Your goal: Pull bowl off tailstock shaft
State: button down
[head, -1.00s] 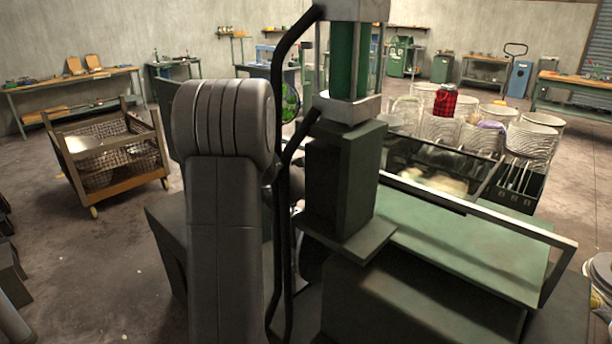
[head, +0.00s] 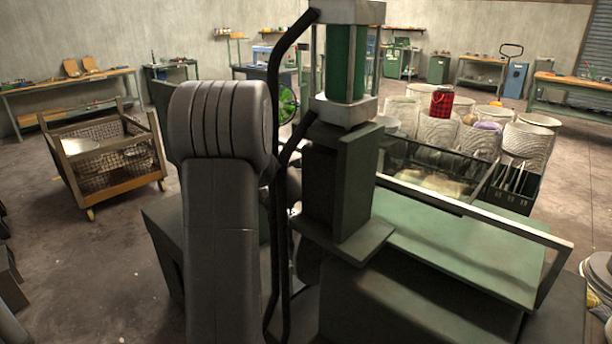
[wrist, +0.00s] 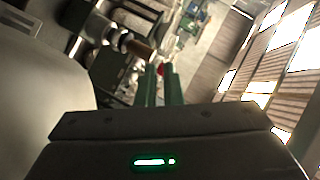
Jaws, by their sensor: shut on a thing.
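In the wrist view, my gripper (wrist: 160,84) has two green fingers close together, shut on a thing. A large pale, smooth, curved surface, which looks like the bowl (wrist: 40,85), fills the left side beside the fingers. The grip point itself is not clear. A small red spot shows between the fingertips. In the head view my gripper is hidden behind my arm and the machine. A pale bowl-like edge (head: 387,124) shows just right of the dark column there.
A dark machine with a green cylinder (head: 346,60) stands close in front, with a green flat top (head: 460,245) at right. A wheeled mesh cart (head: 115,165) is at left. Floor between cart and machine is clear.

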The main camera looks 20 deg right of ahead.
jog(key=shift+r+p, duration=0.8)
jog(key=shift+r, duration=0.15)
jog(key=shift+r+p, duration=3.5)
jog(key=shift+r, duration=0.5)
